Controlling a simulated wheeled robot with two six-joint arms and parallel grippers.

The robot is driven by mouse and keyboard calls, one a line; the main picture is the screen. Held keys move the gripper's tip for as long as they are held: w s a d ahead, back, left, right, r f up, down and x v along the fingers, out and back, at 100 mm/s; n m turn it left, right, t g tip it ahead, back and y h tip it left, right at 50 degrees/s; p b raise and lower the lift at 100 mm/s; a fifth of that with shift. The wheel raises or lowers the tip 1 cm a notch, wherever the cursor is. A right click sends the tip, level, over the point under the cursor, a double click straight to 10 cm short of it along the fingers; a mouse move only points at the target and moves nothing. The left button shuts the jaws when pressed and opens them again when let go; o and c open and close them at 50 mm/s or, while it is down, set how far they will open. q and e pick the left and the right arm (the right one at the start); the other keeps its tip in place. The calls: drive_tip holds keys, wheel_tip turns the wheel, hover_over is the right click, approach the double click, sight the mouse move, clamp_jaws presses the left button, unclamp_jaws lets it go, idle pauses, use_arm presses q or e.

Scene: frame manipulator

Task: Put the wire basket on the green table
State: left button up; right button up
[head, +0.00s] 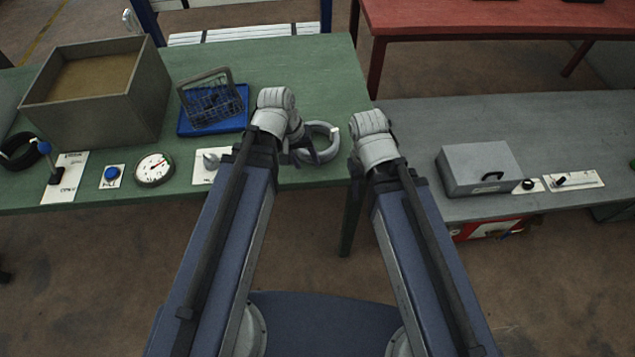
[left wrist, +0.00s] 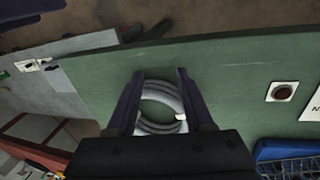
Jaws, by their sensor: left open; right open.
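The grey wire basket (head: 212,105) with a raised handle sits on a blue tray (head: 186,128) on the green table (head: 330,85). Its edge also shows at the lower right of the left wrist view (left wrist: 292,168). My left gripper (head: 304,148) is right of the basket and apart from it, over a grey cable coil (head: 328,155). In the left wrist view, the open left fingers (left wrist: 158,76) are either side of the coil, with no visible grip on it. My right gripper (head: 356,168) is mostly hidden behind its wrist, near the green table's right edge.
A large open box (head: 80,118) stands left of the basket. A gauge (head: 154,169), a blue button (head: 112,174) and a switch plate (head: 211,166) line the front edge. A grey table (head: 420,125) with a metal case (head: 480,167) is at right. The green table's back right is clear.

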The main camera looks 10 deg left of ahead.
use_arm(q)
drive_tip(key=s+d+m+g+y, duration=0.1)
drive_tip(key=s+d+m+y, duration=0.3)
drive_tip(key=s+m, duration=0.1)
drive_tip(key=shift+s+f+m, duration=0.3)
drive_tip(key=shift+s, duration=0.55)
